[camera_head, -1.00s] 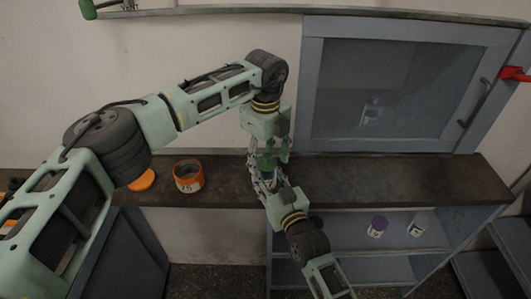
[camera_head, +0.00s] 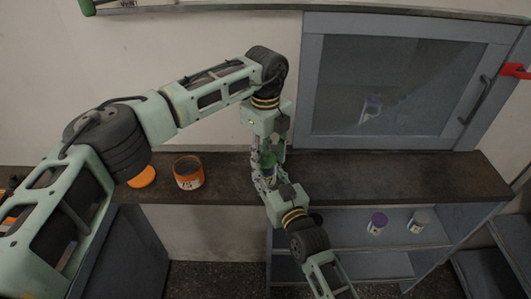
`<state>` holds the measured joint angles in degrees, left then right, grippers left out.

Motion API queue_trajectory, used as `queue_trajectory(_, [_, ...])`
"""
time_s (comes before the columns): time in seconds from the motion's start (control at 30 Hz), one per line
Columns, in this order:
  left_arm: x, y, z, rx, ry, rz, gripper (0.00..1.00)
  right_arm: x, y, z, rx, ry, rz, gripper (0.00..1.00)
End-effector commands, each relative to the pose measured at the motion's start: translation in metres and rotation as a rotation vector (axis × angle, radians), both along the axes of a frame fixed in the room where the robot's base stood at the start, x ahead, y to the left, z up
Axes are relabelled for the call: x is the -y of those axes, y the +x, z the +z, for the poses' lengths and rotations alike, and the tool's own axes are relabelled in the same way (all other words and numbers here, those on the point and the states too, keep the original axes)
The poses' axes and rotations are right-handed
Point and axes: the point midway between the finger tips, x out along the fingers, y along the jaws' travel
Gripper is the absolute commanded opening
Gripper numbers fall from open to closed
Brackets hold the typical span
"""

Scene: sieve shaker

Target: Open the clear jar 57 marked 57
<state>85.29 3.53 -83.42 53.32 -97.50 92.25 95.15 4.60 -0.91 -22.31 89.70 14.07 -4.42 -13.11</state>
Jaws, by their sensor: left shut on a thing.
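My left gripper (camera_head: 268,158) points down over the dark counter and is shut on a small, mostly hidden thing with a greenish part (camera_head: 268,157). This may be the clear jar 57 or its lid; no number can be read on it. My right gripper (camera_head: 262,178) reaches up from below, close against the same thing. Its fingers overlap the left gripper's fingers in view, so its grip cannot be made out.
On the counter (camera_head: 400,180), an open orange jar (camera_head: 189,181) stands beside an orange lid (camera_head: 142,177). A glass-fronted cabinet (camera_head: 310,90) stands behind, with a jar (camera_head: 371,108) inside. A purple-lidded jar (camera_head: 377,224) and another jar (camera_head: 419,220) stand on the shelf below.

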Motion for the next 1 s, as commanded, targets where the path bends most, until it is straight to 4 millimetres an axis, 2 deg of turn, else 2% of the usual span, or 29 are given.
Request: queue_trajectory(1.0, [0.0, 0.0, 0.022, 0.0, 0.0, 0.0, 0.06, 0.0, 0.0, -0.001, -0.001, -0.001, 0.0, 0.0])
